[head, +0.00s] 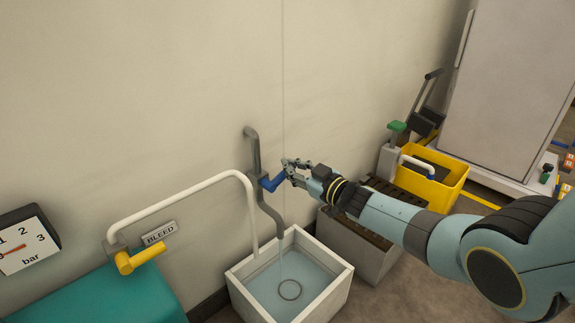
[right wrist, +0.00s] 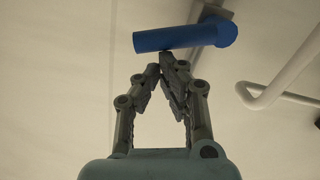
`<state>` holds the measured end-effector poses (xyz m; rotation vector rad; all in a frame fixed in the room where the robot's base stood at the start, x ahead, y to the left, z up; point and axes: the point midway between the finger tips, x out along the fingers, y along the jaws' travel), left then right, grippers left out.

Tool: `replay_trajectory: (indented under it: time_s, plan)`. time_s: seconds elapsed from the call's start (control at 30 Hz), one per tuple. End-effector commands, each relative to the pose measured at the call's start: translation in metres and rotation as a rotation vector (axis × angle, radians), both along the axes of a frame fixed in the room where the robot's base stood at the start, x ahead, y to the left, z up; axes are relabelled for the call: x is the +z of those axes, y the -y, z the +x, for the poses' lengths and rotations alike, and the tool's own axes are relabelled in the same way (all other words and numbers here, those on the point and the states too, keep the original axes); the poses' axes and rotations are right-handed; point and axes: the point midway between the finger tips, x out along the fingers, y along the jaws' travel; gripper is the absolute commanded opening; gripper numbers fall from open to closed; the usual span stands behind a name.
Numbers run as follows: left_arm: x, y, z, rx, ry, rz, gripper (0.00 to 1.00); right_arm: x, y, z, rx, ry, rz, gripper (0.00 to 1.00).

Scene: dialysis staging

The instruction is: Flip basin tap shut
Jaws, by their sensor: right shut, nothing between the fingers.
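The basin tap is a grey pipe (head: 252,150) on the wall with a blue lever (head: 272,184). A thin stream of water runs from its spout into the white basin (head: 343,283), which holds water. My right gripper (head: 287,168) is shut and empty, with its fingertips close by the lever's free end. In the right wrist view the blue lever (right wrist: 165,39) lies across the picture just beyond the tips of my right gripper (right wrist: 168,66). The tips look to touch it or nearly so; I cannot tell which. My left gripper is not in view.
A white bent pipe (head: 185,190) with a yellow BLEED handle (head: 140,257) stands left of the basin. A pressure gauge (head: 25,245) and a teal surface (head: 120,298) are at far left. A grey slotted box (head: 350,250) and yellow bucket (head: 440,190) stand right.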

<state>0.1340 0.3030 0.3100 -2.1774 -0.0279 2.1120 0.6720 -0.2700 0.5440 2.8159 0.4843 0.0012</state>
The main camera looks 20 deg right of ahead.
Motion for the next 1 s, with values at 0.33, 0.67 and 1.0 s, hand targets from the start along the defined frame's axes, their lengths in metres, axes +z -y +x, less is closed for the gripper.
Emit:
replay_trajectory:
  time_s: [0.33,0.67,1.0]
  plan:
    - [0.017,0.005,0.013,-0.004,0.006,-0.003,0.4,-0.015,0.011,0.003,0.0,-0.072,0.192,0.0]
    - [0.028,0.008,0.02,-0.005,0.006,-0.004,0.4,-0.019,0.014,0.005,0.0,-0.07,0.188,0.0]
    - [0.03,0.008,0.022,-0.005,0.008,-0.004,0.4,-0.019,0.014,0.005,0.0,-0.069,0.187,0.0]
